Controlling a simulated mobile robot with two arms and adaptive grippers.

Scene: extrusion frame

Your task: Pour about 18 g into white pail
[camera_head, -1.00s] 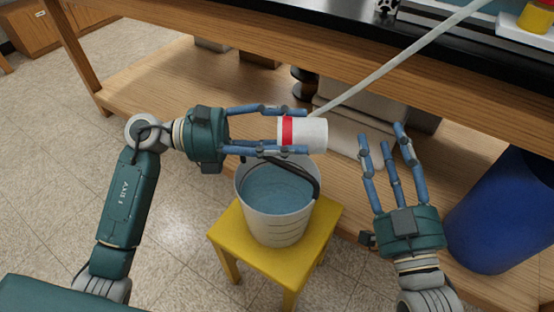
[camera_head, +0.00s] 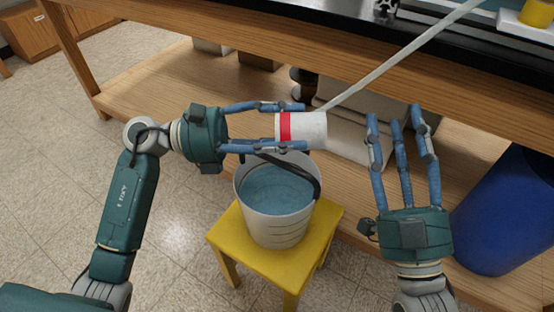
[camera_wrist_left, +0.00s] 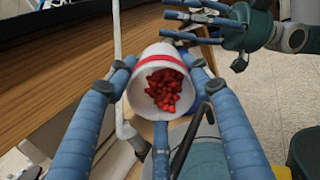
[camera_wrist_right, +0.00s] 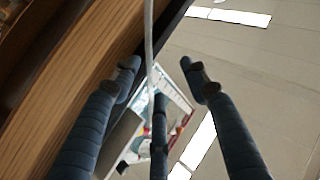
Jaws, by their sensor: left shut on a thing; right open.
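The white pail (camera_head: 276,222) stands on a yellow stool and shows a blue-grey inside, with a dark handle over its rim. My left gripper (camera_head: 290,127) is shut on a white cup (camera_head: 313,130) with a red band, held tilted on its side above the pail's back rim. In the left wrist view the cup (camera_wrist_left: 143,103) holds small red pieces (camera_wrist_left: 165,88). None are seen falling. My right gripper (camera_head: 397,125) is open and empty, to the right of the cup, with its fingers pointing up and away; its fingers (camera_wrist_right: 160,90) also show in the right wrist view.
The yellow stool (camera_head: 262,257) stands before a wooden bench (camera_head: 140,80) with a lower shelf. A blue barrel (camera_head: 505,215) stands at the right. A pale rod (camera_head: 400,55) slants from the bench top down behind the cup. Floor at the left is clear.

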